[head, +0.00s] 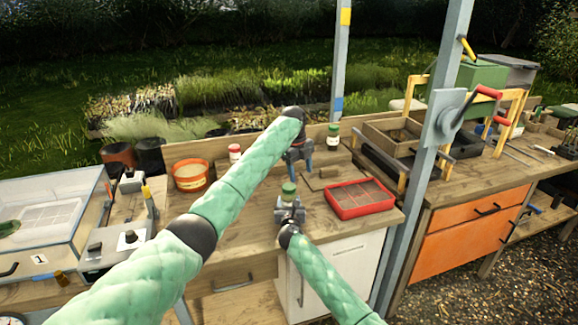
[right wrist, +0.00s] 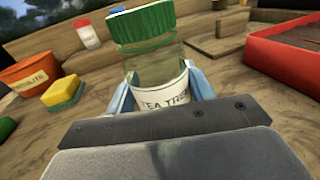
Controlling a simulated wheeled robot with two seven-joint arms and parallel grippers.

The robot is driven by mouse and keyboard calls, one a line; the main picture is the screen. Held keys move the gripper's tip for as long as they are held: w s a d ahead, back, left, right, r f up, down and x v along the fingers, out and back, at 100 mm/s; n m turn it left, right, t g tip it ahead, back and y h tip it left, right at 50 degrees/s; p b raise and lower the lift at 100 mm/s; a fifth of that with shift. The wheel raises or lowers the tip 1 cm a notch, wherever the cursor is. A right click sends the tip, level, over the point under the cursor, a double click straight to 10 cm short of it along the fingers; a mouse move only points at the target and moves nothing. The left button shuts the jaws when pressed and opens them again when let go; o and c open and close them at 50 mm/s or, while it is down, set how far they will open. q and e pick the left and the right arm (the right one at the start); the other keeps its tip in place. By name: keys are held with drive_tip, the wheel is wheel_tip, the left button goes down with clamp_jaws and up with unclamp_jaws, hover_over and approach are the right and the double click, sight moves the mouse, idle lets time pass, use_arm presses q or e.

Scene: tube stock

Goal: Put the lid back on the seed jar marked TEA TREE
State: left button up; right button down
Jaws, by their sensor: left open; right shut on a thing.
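The seed jar (right wrist: 158,62) is clear glass with a white label reading TEA TREE, partly hidden by my right gripper's fingers. Its green lid (right wrist: 140,28) sits on the jar's mouth; I cannot tell whether it is screwed tight. In the head view the green lid (head: 289,188) shows just above my right gripper (head: 289,206), which is shut on the jar near the bench's front edge. My left gripper (head: 300,164) is open and empty, behind and above the jar, apart from it.
A red tray (head: 360,198) lies to the right of the jar. An orange pot (head: 190,177) and a red-lidded jar (head: 234,153) stand at the back left. A yellow and green sponge (right wrist: 63,95) lies left in the wrist view.

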use_arm(q)
drive_tip(key=n, duration=0.5)
drive_tip(key=a+r+n, duration=0.1)
drive_tip(key=n, duration=0.4)
drive_tip(key=a+n, duration=0.1)
drive_tip(key=n, duration=0.5)
drive_tip(key=shift+w+a+r+y, duration=0.15)
drive_tip(key=shift+w+r+y, duration=0.15)
drive_tip(key=shift+w, duration=0.1)
drive_tip(key=n, duration=0.4)
drive_tip(key=shift+a, duration=0.3)
drive_tip(key=n, duration=0.5)
drive_tip(key=shift+a+n+y, duration=0.3)
drive_tip(key=shift+n, duration=0.1)
drive_tip(key=n, duration=0.4)
drive_tip(key=shift+a, duration=0.15)
drive_tip(key=n, duration=0.5)
drive_tip(key=shift+a+n, duration=0.15)
drive_tip(key=shift+n, duration=0.25)
drive_tip(key=n, duration=0.5)
drive_tip(key=shift+s, duration=0.1)
